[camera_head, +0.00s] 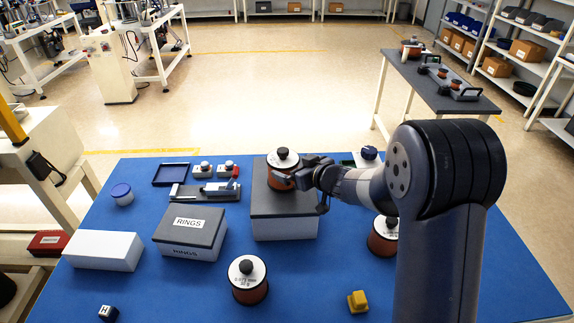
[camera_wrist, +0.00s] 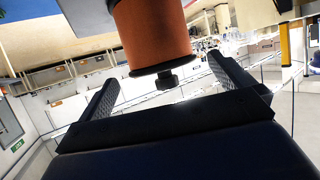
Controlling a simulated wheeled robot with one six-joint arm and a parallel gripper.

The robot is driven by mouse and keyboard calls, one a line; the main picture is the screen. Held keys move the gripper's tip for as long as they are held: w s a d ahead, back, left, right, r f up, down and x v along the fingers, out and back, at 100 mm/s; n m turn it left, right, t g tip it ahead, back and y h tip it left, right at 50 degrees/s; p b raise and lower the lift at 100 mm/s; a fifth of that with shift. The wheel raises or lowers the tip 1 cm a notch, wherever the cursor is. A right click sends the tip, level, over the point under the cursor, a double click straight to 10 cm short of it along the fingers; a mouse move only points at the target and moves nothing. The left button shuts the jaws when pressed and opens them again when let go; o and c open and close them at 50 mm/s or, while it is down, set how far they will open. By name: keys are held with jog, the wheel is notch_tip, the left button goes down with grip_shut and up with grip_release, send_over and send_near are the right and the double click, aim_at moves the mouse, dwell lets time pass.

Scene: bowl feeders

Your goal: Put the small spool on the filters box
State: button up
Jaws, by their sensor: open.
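A copper-brown spool (camera_head: 284,170) with a white top and black knob stands upright on a dark-lidded white box (camera_head: 284,227). No label shows on this box, so I cannot confirm it as the filters box. My gripper (camera_head: 292,179) is at the spool's right front side, partly covering it. In the wrist view, the spool (camera_wrist: 153,35) appears upside down, its knob between the two spread fingers (camera_wrist: 163,75). The fingers are open, with gaps on both sides of the spool. Two similar spools stand on the blue table, at front centre (camera_head: 249,280) and right (camera_head: 383,237).
A box labelled RINGS (camera_head: 190,232) and a plain white box (camera_head: 103,250) stand left. A dark blue tray (camera_head: 171,174), a grey fixture (camera_head: 205,191) and a yellow block (camera_head: 357,301) are on the table. The front left-centre table area is mostly clear.

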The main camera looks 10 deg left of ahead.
jog(key=v, duration=0.5)
jog(key=shift+s+d, duration=0.1)
jog(key=shift+d, duration=0.05)
